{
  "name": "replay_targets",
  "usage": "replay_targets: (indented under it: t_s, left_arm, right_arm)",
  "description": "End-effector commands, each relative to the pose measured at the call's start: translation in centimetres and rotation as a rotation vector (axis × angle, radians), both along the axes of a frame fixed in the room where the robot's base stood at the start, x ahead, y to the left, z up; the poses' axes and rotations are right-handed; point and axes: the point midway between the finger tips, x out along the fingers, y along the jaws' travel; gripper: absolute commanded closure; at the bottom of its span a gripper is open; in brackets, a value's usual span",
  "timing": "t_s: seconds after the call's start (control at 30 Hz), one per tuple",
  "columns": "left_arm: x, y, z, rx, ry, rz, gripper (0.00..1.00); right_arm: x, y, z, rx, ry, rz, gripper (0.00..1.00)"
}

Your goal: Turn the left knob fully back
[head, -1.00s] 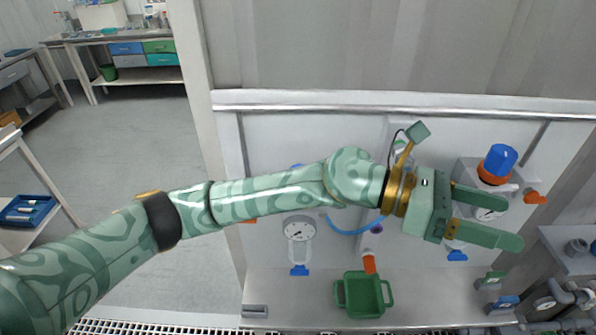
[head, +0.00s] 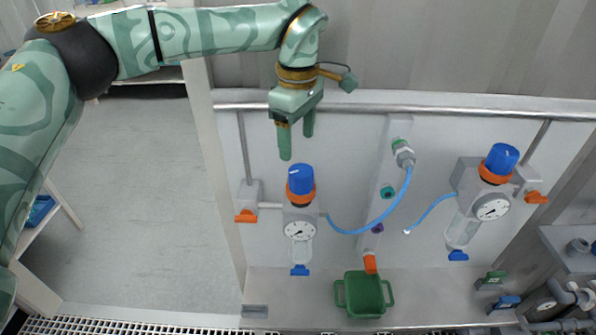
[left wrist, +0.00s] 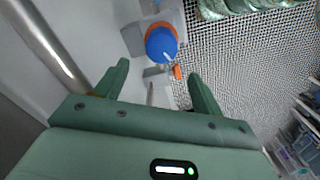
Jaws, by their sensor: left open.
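The left knob (head: 301,180) is a blue cap on an orange collar, upright on top of the left regulator with its round gauge (head: 298,230). My left gripper (head: 297,145) points down just above it, open and empty. In the head view the fingertips appear above the knob and apart from it. In the left wrist view the knob (left wrist: 161,43) shows from above with a pale mark on it, beyond and between the open fingers (left wrist: 158,70). My right gripper is not in view.
A second blue knob (head: 502,158) with a gauge stands at the right. Blue hoses (head: 385,213) hang between the regulators. A grey rail (head: 400,107) runs along the panel top. An orange lever (head: 246,216) is left of the left regulator. A green tray (head: 364,276) stands below.

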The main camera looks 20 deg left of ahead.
Motion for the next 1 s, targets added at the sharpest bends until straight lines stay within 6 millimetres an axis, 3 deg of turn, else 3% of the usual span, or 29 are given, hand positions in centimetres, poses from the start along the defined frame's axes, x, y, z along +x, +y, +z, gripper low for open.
replay_targets:
  t_s: [0.1, 0.33, 0.5, 0.77, 0.8, 0.93, 1.0]
  left_arm:
    - [-0.1, 0.0, -3.2, -0.001, 0.004, -0.002, 0.31]
    - [-0.1, 0.0, -7.4, -0.001, 0.002, -0.001, 0.31]
    - [-0.1, -0.1, -8.8, -0.002, 0.0, -0.001, 0.31]
    - [-0.1, -0.1, -9.0, -0.002, -0.001, -0.001, 0.31]
    - [-0.1, -0.1, -9.0, -0.002, -0.001, -0.001, 0.34]
    - [-0.1, -0.1, -8.9, -0.002, -0.001, -0.001, 0.7]
    - [-0.1, -0.1, -8.9, -0.002, -0.001, -0.001, 0.76]
  right_arm:
    - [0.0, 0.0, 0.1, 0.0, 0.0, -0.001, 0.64]
    - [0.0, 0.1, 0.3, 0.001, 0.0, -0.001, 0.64]
    - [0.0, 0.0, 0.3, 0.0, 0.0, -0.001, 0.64]
    - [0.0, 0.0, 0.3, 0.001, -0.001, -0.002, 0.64]
    - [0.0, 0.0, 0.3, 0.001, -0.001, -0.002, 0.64]
    - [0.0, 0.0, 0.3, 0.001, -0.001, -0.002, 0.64]
    - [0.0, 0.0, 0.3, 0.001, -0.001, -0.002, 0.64]
